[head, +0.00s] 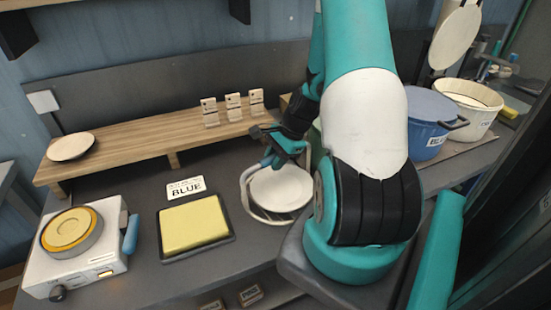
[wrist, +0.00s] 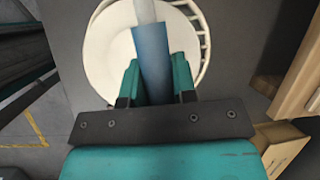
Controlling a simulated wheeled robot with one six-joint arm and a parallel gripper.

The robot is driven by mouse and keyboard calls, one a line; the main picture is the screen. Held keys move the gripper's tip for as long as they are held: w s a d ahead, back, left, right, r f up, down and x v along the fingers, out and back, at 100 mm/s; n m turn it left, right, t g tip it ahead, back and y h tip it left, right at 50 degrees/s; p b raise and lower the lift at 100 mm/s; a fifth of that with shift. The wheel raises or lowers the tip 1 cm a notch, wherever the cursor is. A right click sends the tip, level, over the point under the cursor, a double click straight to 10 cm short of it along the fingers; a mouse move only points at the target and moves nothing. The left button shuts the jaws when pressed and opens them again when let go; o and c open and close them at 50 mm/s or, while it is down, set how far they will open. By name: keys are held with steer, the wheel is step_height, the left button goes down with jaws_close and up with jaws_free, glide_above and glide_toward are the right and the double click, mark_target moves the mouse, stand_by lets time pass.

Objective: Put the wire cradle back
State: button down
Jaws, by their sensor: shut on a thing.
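The wire cradle (head: 244,194) is a white wire frame around a round white plate (head: 280,188), right of the yellow pad. In the wrist view its wire side (wrist: 205,40) curves around the right of the plate (wrist: 105,50). My gripper (head: 270,158) is above the cradle's back left side. In the wrist view my gripper (wrist: 155,75) is shut on a blue sleeve (wrist: 151,45) with a pale rod beyond it, which looks like the cradle's handle. I cannot tell whether the cradle touches the counter. My arm hides its right side.
A yellow pad on a dark tray (head: 233,236) lies left of the cradle, behind it a card reading BLUE (head: 186,188). A white hotplate (head: 112,262) stands far left. A wooden shelf (head: 130,148) runs behind. A blue pot (head: 430,108) and white pot (head: 468,105) stand right.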

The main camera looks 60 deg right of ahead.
steer(key=shift+s+a+f, duration=0.1)
steer(key=shift+s+f, duration=0.2)
steer(key=shift+f, duration=0.1)
steer(key=c, duration=0.8)
jaws_free()
steer(key=v, duration=0.9)
steer(key=b+v, duration=0.1)
steer(key=v, duration=0.8)
steer(key=shift+w, duration=0.25)
steer(key=w+a+r+n+g, duration=0.1)
steer(key=w+a+r+n, duration=0.15)
steer(key=a+n, duration=0.55)
steer(key=w+a+r+n+g, duration=0.15)
steer(key=w+a+n, duration=0.25)
steer(key=a, duration=0.8)
steer(key=s+a+r+n, duration=0.1)
steer(key=s+a+n, duration=0.3)
steer(key=a+n, duration=0.1)
steer(key=s+a+n, duration=0.3)
steer(key=a+n, duration=0.3)
steer(key=a, duration=0.2)
steer(key=s+a+r+n+g, duration=0.1)
steer(key=s+a+n, duration=0.3)
steer(key=a+n, duration=0.1)
steer(key=shift+s+a+r+n+y, duration=0.15)
steer(key=shift+s+a, duration=0.05)
steer(key=shift+a, duration=0.2)
steer(key=shift+s+a+r+n+y, duration=0.15)
steer(key=shift+a+r, duration=0.05)
steer(key=shift+a, duration=0.25)
